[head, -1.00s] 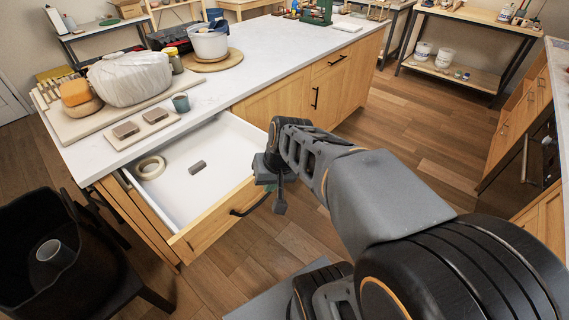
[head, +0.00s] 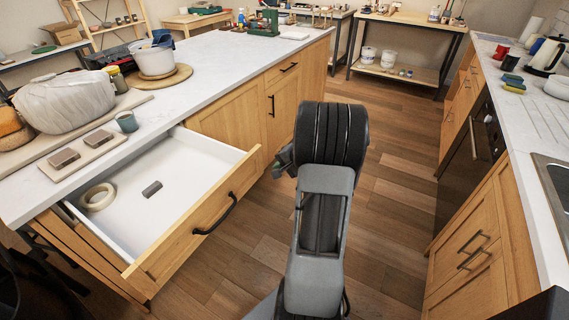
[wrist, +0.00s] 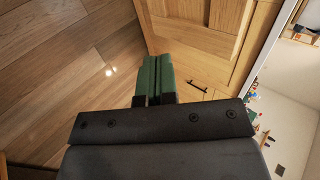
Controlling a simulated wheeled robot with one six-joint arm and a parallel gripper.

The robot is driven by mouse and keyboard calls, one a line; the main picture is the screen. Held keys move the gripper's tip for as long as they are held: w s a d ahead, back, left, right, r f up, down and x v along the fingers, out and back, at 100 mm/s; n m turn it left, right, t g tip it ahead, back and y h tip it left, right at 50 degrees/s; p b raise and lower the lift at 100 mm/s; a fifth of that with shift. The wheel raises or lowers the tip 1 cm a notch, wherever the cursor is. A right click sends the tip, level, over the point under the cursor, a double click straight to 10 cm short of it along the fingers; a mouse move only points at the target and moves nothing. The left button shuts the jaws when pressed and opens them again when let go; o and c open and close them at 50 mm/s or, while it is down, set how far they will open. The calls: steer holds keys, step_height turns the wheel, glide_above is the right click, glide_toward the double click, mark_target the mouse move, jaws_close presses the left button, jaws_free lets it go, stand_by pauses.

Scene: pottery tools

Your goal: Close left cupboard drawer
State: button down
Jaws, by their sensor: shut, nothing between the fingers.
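The left cupboard drawer (head: 195,225) stands pulled out from the wooden island in the head view, with a black handle (head: 216,214) on its front. Inside its white tray lie a roll of tape (head: 97,197) and a small grey block (head: 152,188). In the head view my arm is to the right of the drawer, apart from it, and hides most of my gripper. In the wrist view my gripper (wrist: 154,72) shows two green fingers close together, with nothing between them. They point toward a wooden cupboard front (wrist: 205,35) and the floor.
The island's white worktop (head: 215,72) carries a wrapped clay mass (head: 65,100), a small cup (head: 127,121) and a white pot (head: 155,60). A counter with drawers (head: 480,240) stands at the right. The wooden floor between is clear.

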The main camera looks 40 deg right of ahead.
mark_target(258, 167)
steer(key=w+f, duration=0.1)
steer(key=w+a, duration=0.1)
steer(key=w, duration=0.1)
steer(key=w+f, duration=0.1)
steer(key=w, duration=0.1)
steer(key=shift+w+a+f+p, duration=0.1)
steer(key=shift+a+f+p, duration=0.2)
steer(key=shift+a+p, duration=0.1)
steer(key=shift+w+a, duration=0.2)
steer(key=shift+w, duration=0.45)
steer(key=shift+w, duration=0.15)
